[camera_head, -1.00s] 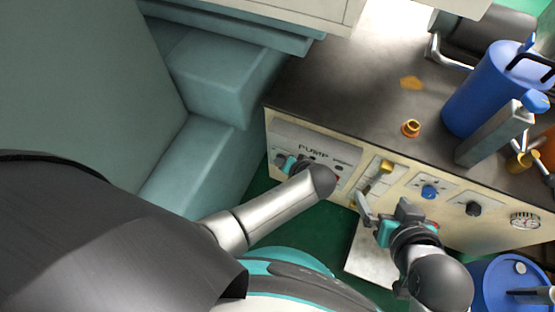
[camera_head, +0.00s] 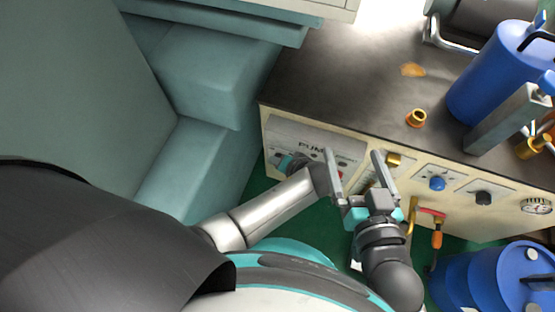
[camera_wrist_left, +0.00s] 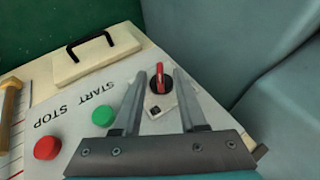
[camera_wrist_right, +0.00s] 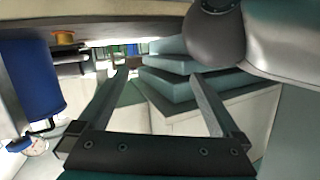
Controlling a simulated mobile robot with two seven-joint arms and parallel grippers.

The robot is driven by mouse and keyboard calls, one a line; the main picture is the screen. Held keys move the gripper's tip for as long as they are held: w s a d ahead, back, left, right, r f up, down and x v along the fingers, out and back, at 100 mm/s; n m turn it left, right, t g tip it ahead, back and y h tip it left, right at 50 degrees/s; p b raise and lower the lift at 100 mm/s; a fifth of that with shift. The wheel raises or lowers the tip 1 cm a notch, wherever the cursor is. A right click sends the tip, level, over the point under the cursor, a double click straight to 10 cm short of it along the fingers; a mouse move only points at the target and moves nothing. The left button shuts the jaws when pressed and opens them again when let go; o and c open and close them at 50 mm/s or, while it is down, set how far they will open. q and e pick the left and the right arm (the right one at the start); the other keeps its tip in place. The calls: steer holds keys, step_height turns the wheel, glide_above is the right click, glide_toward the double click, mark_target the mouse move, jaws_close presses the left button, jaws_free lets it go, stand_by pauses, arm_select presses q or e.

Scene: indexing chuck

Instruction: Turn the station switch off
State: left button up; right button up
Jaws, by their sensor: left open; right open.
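The station switch (camera_wrist_left: 161,82) is a red rotary knob on a dark round base with a small white label, at the end of the grey pump panel in the left wrist view. My left gripper (camera_wrist_left: 159,74) is open, with its fingertips on either side of the knob; I cannot tell whether they touch it. In the head view my left gripper (camera_head: 292,162) is at the panel's left end, mostly hidden by its own wrist. My right gripper (camera_head: 353,157) is open and empty in front of the panel's right part.
The pump panel has a green START button (camera_wrist_left: 103,115) and a red STOP button (camera_wrist_left: 47,148). A black handle (camera_wrist_left: 90,46) is nearby. Teal padded blocks (camera_head: 205,75) stand left of the bench.

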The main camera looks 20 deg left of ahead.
arm_select(q)
steer(key=shift+w+a+f+b, duration=0.15)
steer(key=shift+a+f+b, duration=0.05)
steer(key=shift+f+b, duration=0.15)
arm_select(e)
steer(key=shift+a+r+t, duration=0.45)
steer(key=shift+a+t, duration=0.25)
steer(key=shift+a, duration=0.1)
arm_select(q)
jaws_close()
